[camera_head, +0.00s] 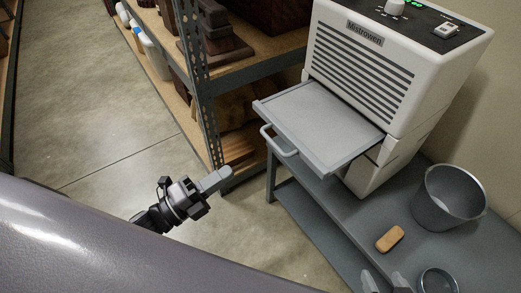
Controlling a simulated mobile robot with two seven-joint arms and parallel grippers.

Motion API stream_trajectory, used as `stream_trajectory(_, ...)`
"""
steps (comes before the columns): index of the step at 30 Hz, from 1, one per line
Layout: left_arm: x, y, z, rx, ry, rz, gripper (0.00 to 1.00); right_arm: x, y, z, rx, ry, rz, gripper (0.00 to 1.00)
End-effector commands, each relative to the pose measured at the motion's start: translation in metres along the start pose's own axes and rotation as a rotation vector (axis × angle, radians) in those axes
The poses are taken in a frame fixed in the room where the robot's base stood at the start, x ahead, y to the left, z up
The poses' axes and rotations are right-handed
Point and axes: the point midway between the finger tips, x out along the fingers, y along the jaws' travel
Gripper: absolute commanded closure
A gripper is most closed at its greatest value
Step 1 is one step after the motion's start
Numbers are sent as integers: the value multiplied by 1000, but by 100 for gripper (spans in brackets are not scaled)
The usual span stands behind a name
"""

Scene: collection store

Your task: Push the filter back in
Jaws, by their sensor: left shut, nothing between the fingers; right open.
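The filter (320,120) is a flat light-grey panel with a raised rim and a loop handle (279,141) at its front left edge. It sticks well out of the front of the white Mistrowen machine (395,70), below the louvred grille. My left gripper (226,174) is shut and empty, apart from the handle, to its lower left and over the floor. My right gripper (387,283) shows only by its grey fingertips at the bottom edge. They are spread apart and touch neither the filter nor the machine.
The machine stands on a grey bench (350,215). A metal bucket (449,196), a tan block (390,239) and a round glass-topped item (438,281) are on the bench. A metal shelf unit (206,100) with brown objects stands left of the filter. The floor at left is clear.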

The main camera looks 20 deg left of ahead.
Motion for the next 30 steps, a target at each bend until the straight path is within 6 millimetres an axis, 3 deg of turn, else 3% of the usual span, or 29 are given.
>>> stream_trajectory(6,43,-1,0,0,1,-4,100,0,0,0,0,1,1,37)
stream_trajectory(15,88,0,0,-1,0,0,100,0,0,0,5,3,2,37)
stream_trajectory(21,102,0,0,-2,-1,1,100,1,0,0,8,2,2,37)
stream_trajectory(30,104,0,0,-3,-1,2,100,0,-1,3,9,-3,2,37)
